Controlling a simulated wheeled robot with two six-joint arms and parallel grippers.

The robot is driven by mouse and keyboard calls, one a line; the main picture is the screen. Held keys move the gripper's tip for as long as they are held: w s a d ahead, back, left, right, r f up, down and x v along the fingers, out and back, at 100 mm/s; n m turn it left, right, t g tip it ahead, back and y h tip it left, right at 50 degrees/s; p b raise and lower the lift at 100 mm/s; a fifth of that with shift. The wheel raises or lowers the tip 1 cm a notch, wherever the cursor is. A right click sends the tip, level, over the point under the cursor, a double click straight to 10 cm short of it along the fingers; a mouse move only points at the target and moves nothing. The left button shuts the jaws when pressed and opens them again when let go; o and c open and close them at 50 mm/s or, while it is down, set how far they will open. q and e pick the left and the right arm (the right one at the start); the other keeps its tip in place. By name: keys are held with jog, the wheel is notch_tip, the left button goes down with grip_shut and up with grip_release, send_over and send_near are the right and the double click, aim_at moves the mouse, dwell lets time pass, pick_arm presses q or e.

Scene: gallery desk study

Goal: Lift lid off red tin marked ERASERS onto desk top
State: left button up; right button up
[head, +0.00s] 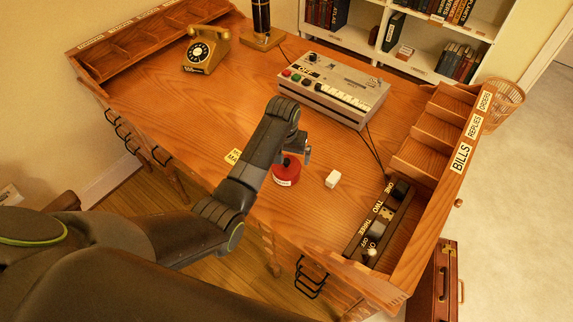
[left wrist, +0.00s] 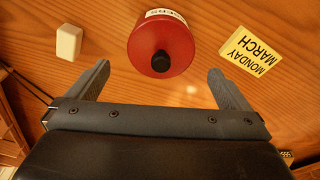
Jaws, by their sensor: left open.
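The red tin (head: 286,172) stands on the wooden desk top (head: 215,105), partly covered by my left arm in the head view. A white label shows on its side. In the left wrist view I look down on the tin's red lid (left wrist: 150,48) with its black knob (left wrist: 161,61); the lid is on the tin. My left gripper (left wrist: 158,82) is open and empty. Its two fingers are spread on either side below the tin in that view, apart from it. In the head view the left gripper (head: 300,150) is close by the tin. My right gripper is not seen.
A white block (head: 333,179) lies right of the tin. A yellow MONDAY MARCH card (left wrist: 251,51) lies on its other side. A grey tape machine (head: 333,88), a telephone (head: 206,50) and a switch panel (head: 379,222) are farther off. Bare desk lies left of the arm.

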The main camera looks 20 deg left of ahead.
aim_at(286, 160)
pick_arm(q)
jog(key=shift+w+a+f, duration=0.1)
jog(key=shift+w+f, duration=0.1)
jog(key=shift+f, duration=0.8)
jog(key=shift+w+f, duration=0.15)
jog(key=shift+f, duration=0.85)
jog(key=shift+c, duration=0.3)
jog(key=c, duration=0.8)
